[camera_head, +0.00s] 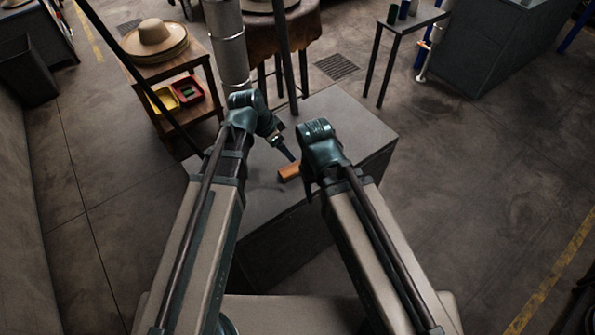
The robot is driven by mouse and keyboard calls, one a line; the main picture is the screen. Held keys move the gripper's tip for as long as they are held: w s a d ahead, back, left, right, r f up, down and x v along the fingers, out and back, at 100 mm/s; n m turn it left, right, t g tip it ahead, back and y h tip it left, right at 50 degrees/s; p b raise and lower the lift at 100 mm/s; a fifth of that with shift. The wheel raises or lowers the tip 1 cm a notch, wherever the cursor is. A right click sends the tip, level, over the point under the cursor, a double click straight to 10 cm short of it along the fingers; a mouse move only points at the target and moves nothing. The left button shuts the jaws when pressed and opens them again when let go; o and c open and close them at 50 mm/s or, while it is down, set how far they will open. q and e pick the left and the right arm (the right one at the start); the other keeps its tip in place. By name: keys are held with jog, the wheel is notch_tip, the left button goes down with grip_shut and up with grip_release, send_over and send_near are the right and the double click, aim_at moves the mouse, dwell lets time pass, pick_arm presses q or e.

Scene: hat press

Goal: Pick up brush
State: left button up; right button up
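The brush (289,172) shows as a small orange-brown wooden block lying on the grey top of a low box-like stand (345,125). Part of it is hidden behind my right wrist. My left gripper (289,155) points down and to the right, with its tip just above and beside the brush in the picture. I cannot tell whether it touches the brush or how far apart its fingers are. My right gripper (308,190) is mostly hidden behind its own wrist, just right of the brush. Its fingers cannot be made out.
A wooden side table (197,51) at the upper left holds stacked straw hats (156,41), with yellow and red trays (187,91) on its lower shelf. A grey column (229,50) rises behind the stand. A small metal table (418,17) stands at the upper right.

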pick_arm(q)
jog(key=b, duration=0.8)
send_near(297, 166)
jog(key=x, duration=0.5)
jog(key=shift+w+d, duration=0.15)
jog(key=shift+d, duration=0.1)
jog(key=shift+r, duration=0.1)
jog(key=b+x, duration=0.5)
jog(key=shift+a+f, duration=0.15)
jog(key=shift+f, duration=0.1)
jog(key=shift+r, duration=0.1)
jog(key=shift+c, duration=0.2)
grip_shut()
